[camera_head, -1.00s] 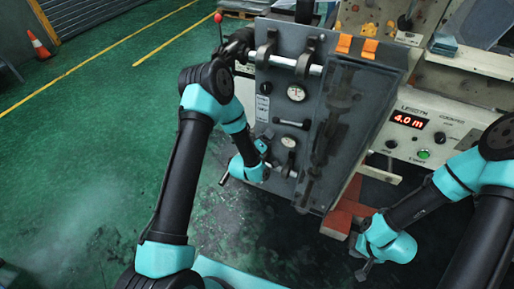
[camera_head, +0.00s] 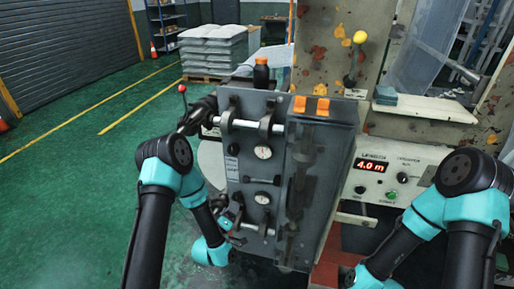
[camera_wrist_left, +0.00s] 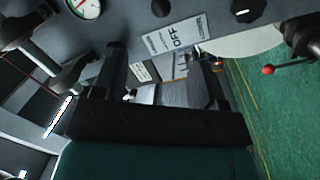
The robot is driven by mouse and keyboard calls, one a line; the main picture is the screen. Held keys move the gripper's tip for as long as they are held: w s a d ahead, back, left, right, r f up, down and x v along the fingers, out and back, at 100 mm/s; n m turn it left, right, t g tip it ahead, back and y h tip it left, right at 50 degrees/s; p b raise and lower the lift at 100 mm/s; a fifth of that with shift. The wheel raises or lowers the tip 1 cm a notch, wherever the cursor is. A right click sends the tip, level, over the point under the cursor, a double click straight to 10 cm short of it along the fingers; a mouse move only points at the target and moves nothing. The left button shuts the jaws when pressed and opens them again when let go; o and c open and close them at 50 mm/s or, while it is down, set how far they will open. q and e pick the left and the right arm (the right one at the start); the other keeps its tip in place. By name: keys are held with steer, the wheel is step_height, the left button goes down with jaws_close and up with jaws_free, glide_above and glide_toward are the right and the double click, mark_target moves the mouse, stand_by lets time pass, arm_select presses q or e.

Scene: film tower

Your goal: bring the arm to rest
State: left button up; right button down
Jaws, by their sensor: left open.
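My left arm comes in from the left and bends down in front of the grey machine panel (camera_head: 250,140). My left gripper (camera_head: 236,214) is near the panel's lower left, beside the lower gauge (camera_head: 262,198). In the left wrist view the gripper (camera_wrist_left: 162,75) has its two dark fingers apart with nothing held between them. An OFF label (camera_wrist_left: 174,38) shows beyond the fingers. My right arm (camera_head: 425,215) hangs down at the lower right, and its gripper is cut off by the bottom edge.
A red-knobbed lever (camera_head: 182,90) juts from the panel's left side. A control box (camera_head: 372,168) reads 4.0 m. Green floor (camera_head: 85,190) is open at left.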

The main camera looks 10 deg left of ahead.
arm_select(q)
steer(key=s+f+m+g, duration=0.4)
steer(key=s+f+g, duration=0.5)
steer(key=s+f+m+g, duration=0.1)
steer(key=s+m+g, duration=0.2)
steer(key=s+g, duration=0.5)
steer(key=s, duration=0.6)
steer(key=shift+s+a+f, duration=0.2)
steer(key=shift+s+f, duration=0.05)
steer(key=shift+s, duration=0.15)
stand_by(1.0)
